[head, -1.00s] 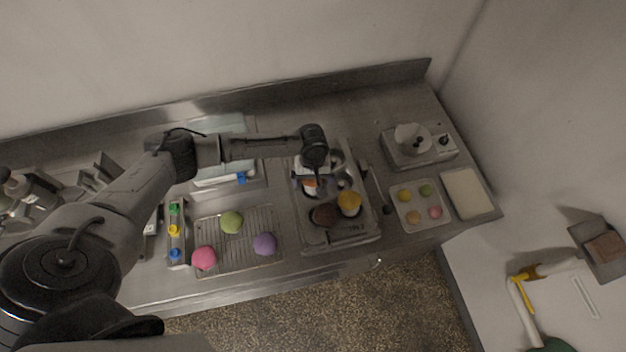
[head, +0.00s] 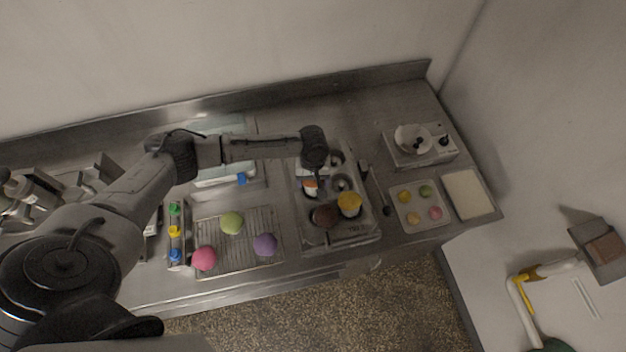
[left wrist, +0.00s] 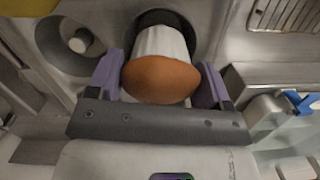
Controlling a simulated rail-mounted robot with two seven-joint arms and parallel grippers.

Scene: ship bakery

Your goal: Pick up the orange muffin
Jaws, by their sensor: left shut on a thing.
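The orange muffin (left wrist: 160,80) has an orange top and a white wrapper. In the left wrist view it sits between the two purple finger pads of my left gripper (left wrist: 160,88), which touch its sides. A dark round cup of the muffin tin (left wrist: 110,14) shows behind the wrapper; I cannot tell whether the muffin is clear of it. In the head view my left gripper (head: 312,176) points down over the tin (head: 340,239), and the muffin (head: 310,187) is partly hidden beneath it. My right gripper is not in view.
A brown muffin (head: 324,215) and a yellow muffin (head: 349,204) sit in the tin's near cups. A wire rack (head: 238,252) with green, pink and purple balls lies left.

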